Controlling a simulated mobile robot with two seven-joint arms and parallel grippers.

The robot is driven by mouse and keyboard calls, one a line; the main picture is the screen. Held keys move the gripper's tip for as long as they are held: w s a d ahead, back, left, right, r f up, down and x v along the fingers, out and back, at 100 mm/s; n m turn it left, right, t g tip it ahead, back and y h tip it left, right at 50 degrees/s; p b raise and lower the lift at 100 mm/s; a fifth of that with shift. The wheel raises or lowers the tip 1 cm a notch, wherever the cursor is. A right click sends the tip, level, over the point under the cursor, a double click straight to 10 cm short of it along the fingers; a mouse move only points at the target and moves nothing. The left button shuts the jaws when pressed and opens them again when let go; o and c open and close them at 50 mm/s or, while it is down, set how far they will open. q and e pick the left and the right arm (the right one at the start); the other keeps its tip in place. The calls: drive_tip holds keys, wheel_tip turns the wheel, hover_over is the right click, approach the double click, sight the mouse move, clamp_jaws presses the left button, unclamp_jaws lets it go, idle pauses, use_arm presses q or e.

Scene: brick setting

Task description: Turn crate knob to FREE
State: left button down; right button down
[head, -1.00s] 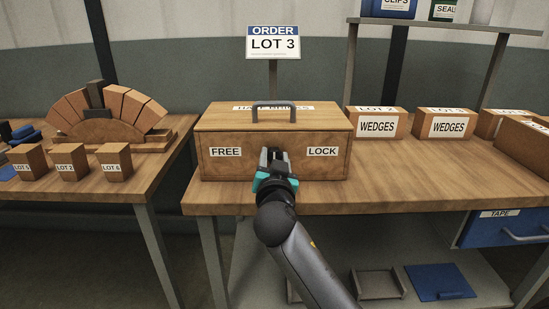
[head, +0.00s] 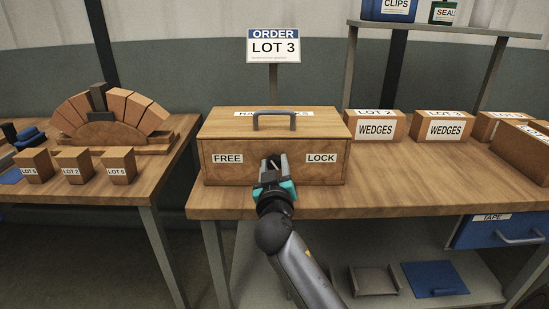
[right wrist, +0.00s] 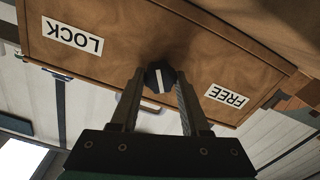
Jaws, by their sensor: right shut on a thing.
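The wooden crate (head: 225,172) stands on the bench, lid on, with a FREE label (head: 227,159) at left and a LOCK label (head: 321,158) at right on its front. My right gripper (head: 275,161) is at the crate's front between the labels. In the right wrist view the crate looks upside down, and the gripper (right wrist: 160,82) is shut on the dark round knob (right wrist: 158,74). The knob's white line runs nearly up and down in that view, straight at neither label. In the head view the gripper hides most of the knob. My left gripper is not in view.
A grey handle (head: 274,114) arches over the crate lid. WEDGES boxes (head: 375,117) stand to the right. A left table (head: 110,196) holds small lot blocks and a brick arch (head: 108,118). A LOT 3 order sign (head: 273,47) stands behind. Bare bench lies before the crate.

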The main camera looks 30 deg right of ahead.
drive_tip(key=n+p, duration=0.2)
drive_tip(key=n, duration=0.1)
drive_tip(key=shift+r+n, duration=0.1)
drive_tip(key=shift+n, duration=0.3)
drive_tip(key=n+p, duration=0.2)
drive_tip(key=n, duration=0.3)
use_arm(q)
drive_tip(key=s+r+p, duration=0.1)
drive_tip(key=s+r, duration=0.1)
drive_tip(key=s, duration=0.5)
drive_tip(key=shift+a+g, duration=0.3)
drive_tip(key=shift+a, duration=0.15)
use_arm(e)
drive_tip(key=shift+a+n, duration=0.1)
drive_tip(key=shift+n, duration=0.8)
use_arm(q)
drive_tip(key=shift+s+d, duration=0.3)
use_arm(e)
drive_tip(key=shift+c, duration=1.9)
unclamp_jaws()
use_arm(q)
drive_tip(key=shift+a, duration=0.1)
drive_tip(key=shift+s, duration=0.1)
use_arm(e)
drive_tip(key=v, duration=1.5)
drive_tip(key=shift+a, duration=0.15)
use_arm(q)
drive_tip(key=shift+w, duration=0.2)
